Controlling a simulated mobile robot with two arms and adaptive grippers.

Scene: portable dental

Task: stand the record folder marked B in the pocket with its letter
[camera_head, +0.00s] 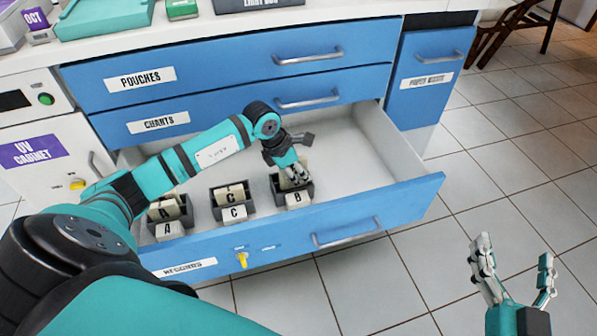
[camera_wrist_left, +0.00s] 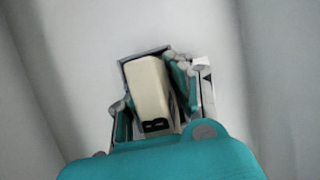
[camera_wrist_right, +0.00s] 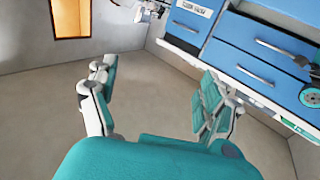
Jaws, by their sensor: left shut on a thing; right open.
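The open drawer (camera_head: 345,150) holds three dark pockets marked A, C and B. The B pocket (camera_head: 299,198) is the rightmost in the head view. My left gripper (camera_head: 296,178) is down at this pocket and shut on the cream folder marked B (camera_wrist_left: 151,90). In the left wrist view the folder is between the fingers, slightly tilted, with the dark pocket rim around its far end. How deep it sits in the pocket is hidden. My right gripper (camera_head: 515,268) is open and empty over the floor, away from the drawer.
The A pocket (camera_head: 170,214) and the C pocket (camera_head: 232,200) each hold cream folders. The drawer front (camera_head: 400,205) stands out from the cabinet. The drawer's right part is bare. A closed drawer marked CHARTS (camera_head: 220,112) is above.

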